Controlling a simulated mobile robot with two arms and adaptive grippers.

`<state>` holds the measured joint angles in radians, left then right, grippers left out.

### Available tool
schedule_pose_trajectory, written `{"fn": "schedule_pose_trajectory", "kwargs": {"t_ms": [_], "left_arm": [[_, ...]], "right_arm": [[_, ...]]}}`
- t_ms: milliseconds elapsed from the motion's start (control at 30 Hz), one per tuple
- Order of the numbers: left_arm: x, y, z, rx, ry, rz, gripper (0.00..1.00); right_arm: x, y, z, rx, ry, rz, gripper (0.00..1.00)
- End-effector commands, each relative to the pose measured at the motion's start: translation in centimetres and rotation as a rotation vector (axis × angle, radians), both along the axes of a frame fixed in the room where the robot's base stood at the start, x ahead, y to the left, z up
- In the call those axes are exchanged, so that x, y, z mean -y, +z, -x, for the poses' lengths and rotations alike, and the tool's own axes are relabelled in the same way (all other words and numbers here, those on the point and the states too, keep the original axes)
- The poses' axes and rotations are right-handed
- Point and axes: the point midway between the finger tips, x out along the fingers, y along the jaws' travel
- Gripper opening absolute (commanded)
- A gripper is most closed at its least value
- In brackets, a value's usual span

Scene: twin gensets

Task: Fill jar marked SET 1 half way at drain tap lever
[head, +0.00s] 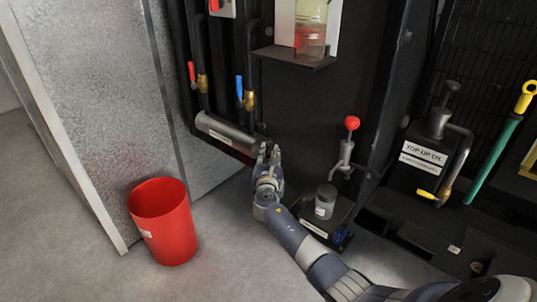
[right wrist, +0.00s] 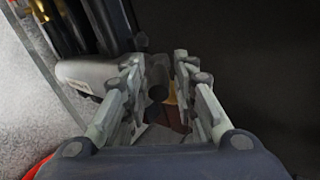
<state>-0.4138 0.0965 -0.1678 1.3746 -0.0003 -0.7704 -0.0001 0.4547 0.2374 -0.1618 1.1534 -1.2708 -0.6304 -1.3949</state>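A small jar (head: 325,201) with a grey top and a pale label stands upright on a dark stand below the tap. Its label is too small to read, and I cannot see its fill level. The drain tap lever (head: 351,123) has a red ball end, above a grey tap body (head: 345,158). My right gripper (head: 269,153) is left of the jar and tap, near the end of a grey cylinder (head: 226,132). In the right wrist view its fingers (right wrist: 160,85) are apart, with nothing seen held between them. My left gripper is not in view.
A red bucket (head: 163,222) stands on the floor at left. Red (head: 192,74) and blue (head: 239,87) valve handles sit above the cylinder. A shelf (head: 293,57) holds a glass vessel. The top-up oil pump (head: 437,125) and a green bar (head: 492,160) are at right.

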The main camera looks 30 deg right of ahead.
Motion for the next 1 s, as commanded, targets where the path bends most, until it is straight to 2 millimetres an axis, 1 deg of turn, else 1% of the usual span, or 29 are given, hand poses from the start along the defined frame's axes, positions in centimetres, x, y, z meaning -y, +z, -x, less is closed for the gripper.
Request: {"fn": "schedule_pose_trajectory", "kwargs": {"t_ms": [333, 467, 667, 1000], "left_arm": [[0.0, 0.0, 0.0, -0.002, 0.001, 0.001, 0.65], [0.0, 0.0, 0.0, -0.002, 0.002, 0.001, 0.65], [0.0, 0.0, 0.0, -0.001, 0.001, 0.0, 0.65], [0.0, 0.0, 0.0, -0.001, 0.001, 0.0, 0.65]], "right_arm": [[-0.1, 0.0, 0.0, 0.001, 0.001, 0.001, 0.39], [-0.4, 0.0, 0.4, 0.002, 0.002, 0.0, 0.39], [-1.7, 0.0, 2.5, 0.001, 0.002, -0.001, 0.39], [-5.0, -0.1, 7.4, 0.001, 0.002, -0.002, 0.39]]}}
